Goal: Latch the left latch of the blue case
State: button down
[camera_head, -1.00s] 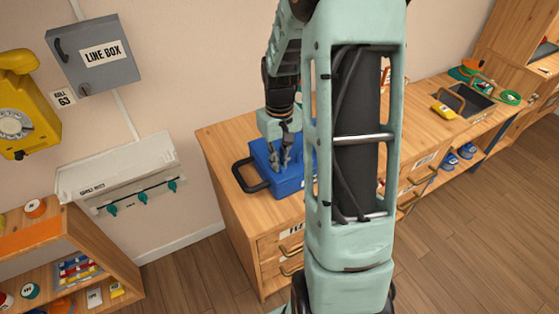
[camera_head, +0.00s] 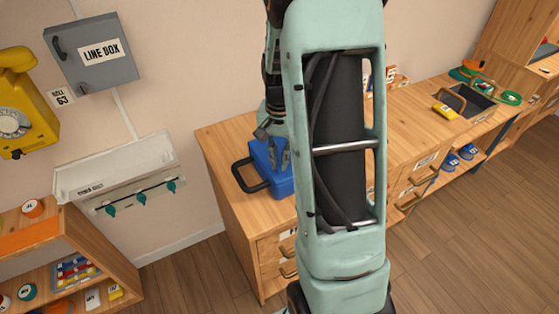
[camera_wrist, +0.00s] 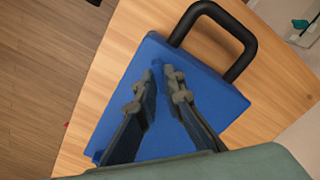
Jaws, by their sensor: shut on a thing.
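The blue case (camera_head: 262,153) lies on the wooden counter, with its black handle (camera_head: 246,181) toward the left. The case (camera_wrist: 206,88) also fills the middle of the wrist view, its handle (camera_wrist: 243,45) at the top right. My gripper (camera_wrist: 164,80) is over the case near its handle-side edge, with its fingertips close together on a small blue latch (camera_wrist: 157,68) on the case. My gripper also shows in the head view (camera_head: 279,162), partly behind my arm. My arm hides the right part of the case, and the fingers cover much of the latch.
Bare counter (camera_head: 222,143) lies left of the case. A yellow phone (camera_head: 24,110) and a grey line box (camera_head: 90,52) are on the wall. A white panel with teal knobs (camera_head: 140,199) is at the left. A yellow item (camera_head: 444,109) lies farther right.

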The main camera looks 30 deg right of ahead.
aim_at(279, 164)
jog(key=m, duration=0.4)
jog(key=shift+r+m+p, duration=0.1)
jog(key=shift+m+p, duration=0.2)
jog(key=shift+p, duration=0.1)
jog(key=m+p, duration=0.1)
jog(key=m, duration=0.3)
jog(key=shift+m, duration=0.3)
jog(key=c, duration=2)
grip_release()
jog(key=shift+c, duration=0.2)
notch_tip(279, 164, up, 12)
